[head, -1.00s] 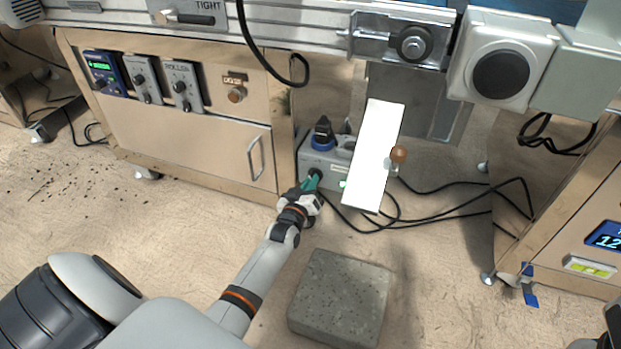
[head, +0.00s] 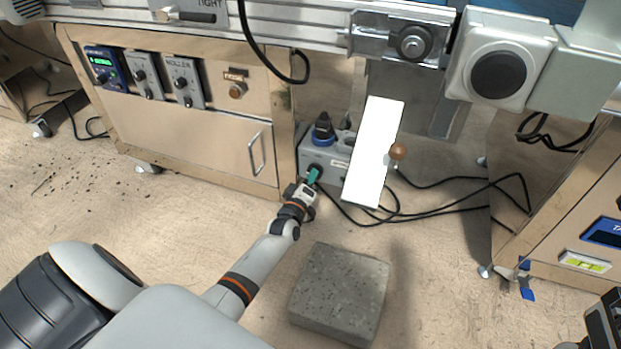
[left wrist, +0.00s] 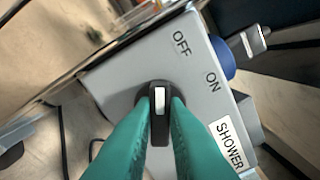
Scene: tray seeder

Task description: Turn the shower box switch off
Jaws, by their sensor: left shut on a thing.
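The grey shower box (head: 311,155) stands on the floor under the rail, with a blue-collared plug on top; the box fills much of the left wrist view (left wrist: 118,82). Its black switch knob (left wrist: 159,113) has a white pointer mark. The pointer is upright in that picture, nearer the OFF label (left wrist: 181,42) than the ON label (left wrist: 212,83). A SHOWER label (left wrist: 229,144) is on the same face. My left gripper (head: 313,176) has teal fingers shut on the knob, one on each side. My right gripper's fingers do not show.
A white panel (head: 374,150) hangs tilted beside the box, with a brown ball knob (head: 397,152) at its right. Black cables (head: 440,203) lie on the floor to the right. A grey stone slab (head: 340,293) lies in front. A wooden cabinet (head: 190,140) stands left of the box.

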